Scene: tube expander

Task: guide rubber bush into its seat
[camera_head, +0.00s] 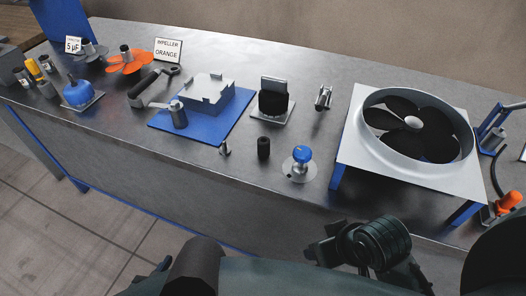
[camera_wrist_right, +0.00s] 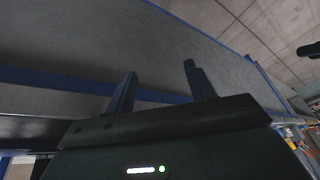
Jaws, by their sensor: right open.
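A small black ribbed cylinder that looks like the rubber bush (camera_head: 263,147) stands upright on the metal bench, near its front edge. Behind it a black round block (camera_head: 273,103) sits on a small light plate, with a grey plate standing at its back. I cannot tell which part is the bush's seat. My right gripper (camera_wrist_right: 160,82) shows in the right wrist view, with its two fingers wide apart and nothing between them. It faces the bench's front panel, away from the bush. My left gripper is not in view.
On the bench (camera_head: 330,60) stand a blue-knobbed piece (camera_head: 302,155), a grey housing on a blue mat (camera_head: 170,122), and a large fan in a white frame (camera_head: 352,165). Impellers and a blue kettle-shaped part (camera_head: 77,93) are at left. My dark arm links fill the bottom.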

